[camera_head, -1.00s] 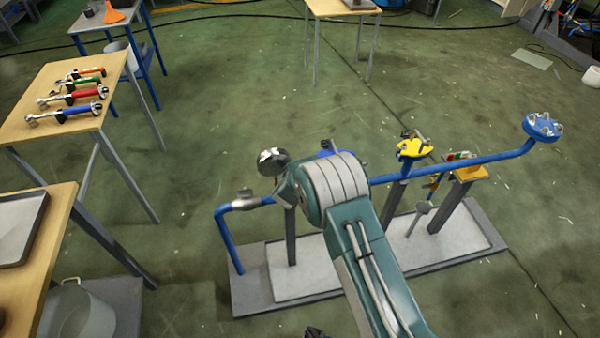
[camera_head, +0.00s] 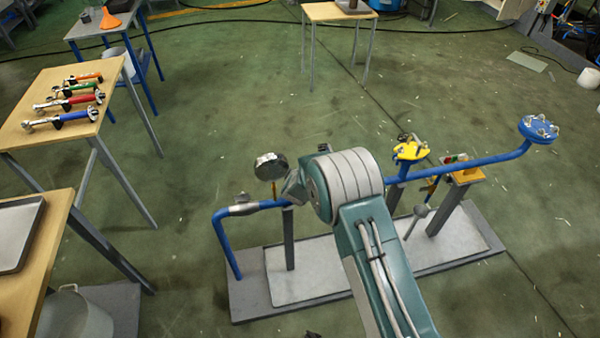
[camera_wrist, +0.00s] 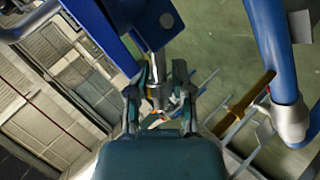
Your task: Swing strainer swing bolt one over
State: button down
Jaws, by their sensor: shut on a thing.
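In the wrist view my gripper (camera_wrist: 160,98) has its two fingers closed around a metal swing bolt (camera_wrist: 153,64). The bolt's far end between the fingers is partly hidden. In the head view my arm covers the gripper and most of the strainer. I cannot tell the bolt's exact tilt against the strainer.
A blue pipe (camera_head: 462,162) runs right to a blue flange (camera_head: 539,128). A round gauge (camera_head: 270,166) and a yellow-topped fitting (camera_head: 410,151) stand close to my arm. Several wrenches lie on a wooden table (camera_head: 35,88) at left.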

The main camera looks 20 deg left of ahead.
jog(key=c, duration=0.7)
grip_release()
jog(key=shift+d+f, duration=0.1)
jog(key=shift+d, duration=0.05)
jog(key=shift+c, duration=0.2)
